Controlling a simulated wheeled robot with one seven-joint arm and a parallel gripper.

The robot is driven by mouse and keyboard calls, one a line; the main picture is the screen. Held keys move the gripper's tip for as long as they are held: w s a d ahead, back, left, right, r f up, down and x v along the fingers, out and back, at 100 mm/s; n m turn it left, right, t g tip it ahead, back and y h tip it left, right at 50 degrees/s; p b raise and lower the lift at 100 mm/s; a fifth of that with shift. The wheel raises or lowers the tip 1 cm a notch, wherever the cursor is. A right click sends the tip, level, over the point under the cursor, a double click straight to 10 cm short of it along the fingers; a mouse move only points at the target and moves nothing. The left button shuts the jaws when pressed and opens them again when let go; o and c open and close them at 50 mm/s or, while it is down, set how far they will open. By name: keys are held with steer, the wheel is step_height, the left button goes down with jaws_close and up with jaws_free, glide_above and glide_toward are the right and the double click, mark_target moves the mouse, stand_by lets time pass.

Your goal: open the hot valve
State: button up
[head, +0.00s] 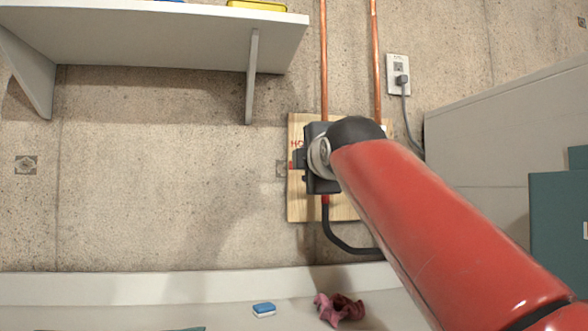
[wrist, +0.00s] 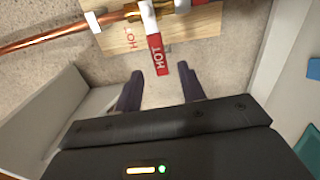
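The hot valve's lever (wrist: 157,52) is a red strip with white HOT lettering, seen in the wrist view in front of a wooden board (wrist: 208,22) with a copper pipe (wrist: 50,38). The board also shows in the head view (head: 300,207), mounted on the concrete wall, with part of a red HOT marking at its left edge. My gripper (wrist: 163,78) is open, its two dark fingers apart. The lever's free end appears between the fingertips, and I see no finger touching it. In the head view my gripper (head: 298,160) and red arm hide the valve and much of the board.
Two copper pipes (head: 324,60) run up the wall above the board. A black hose (head: 345,246) curves below it. A shelf (head: 150,40) juts out upper left, and a grey cabinet (head: 475,130) stands at right. A blue sponge (head: 264,309) and pink cloth (head: 338,309) lie below.

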steer(key=w+a+p, duration=0.1)
steer(key=w+p, duration=0.2)
steer(key=w, duration=0.4)
steer(key=shift+w+a, duration=0.25)
jaws_close()
